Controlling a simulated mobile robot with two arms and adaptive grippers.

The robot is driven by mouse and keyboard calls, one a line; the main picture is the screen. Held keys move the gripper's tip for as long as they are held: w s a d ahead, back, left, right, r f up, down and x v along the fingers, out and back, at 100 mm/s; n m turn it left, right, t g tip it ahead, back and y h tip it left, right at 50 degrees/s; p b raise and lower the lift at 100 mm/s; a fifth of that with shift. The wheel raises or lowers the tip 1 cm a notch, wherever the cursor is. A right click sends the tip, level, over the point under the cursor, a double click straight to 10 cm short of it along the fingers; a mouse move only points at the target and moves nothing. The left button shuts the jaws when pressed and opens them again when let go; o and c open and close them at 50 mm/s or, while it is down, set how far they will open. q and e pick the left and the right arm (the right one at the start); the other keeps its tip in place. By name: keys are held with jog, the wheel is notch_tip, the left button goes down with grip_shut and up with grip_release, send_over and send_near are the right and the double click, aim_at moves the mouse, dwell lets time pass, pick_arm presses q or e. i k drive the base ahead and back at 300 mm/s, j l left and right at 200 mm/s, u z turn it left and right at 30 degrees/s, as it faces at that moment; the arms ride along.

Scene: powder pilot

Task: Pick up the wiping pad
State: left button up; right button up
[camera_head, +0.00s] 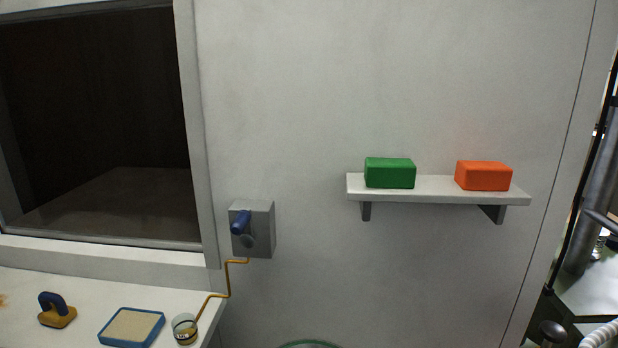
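The likely wiping pad (57,312) is a yellow block with a dark blue arched handle. It stands on the white counter (95,287) at the lower left. Just right of it lies a shallow blue tray (146,338) with a flat beige surface inside. I cannot tell for certain which of these two is the pad. Neither of my grippers shows in the head view.
A small glass cup (185,329) with a bent orange rod (228,278) stands near the counter's right edge. A grey wall box (262,230) has a blue handle. A shelf (430,196) holds a green block (390,173) and an orange block (484,176). A dark window opening (95,120) is above the counter.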

aim_at(57, 314)
jog(key=u, duration=1.2)
jog(key=z, duration=0.15)
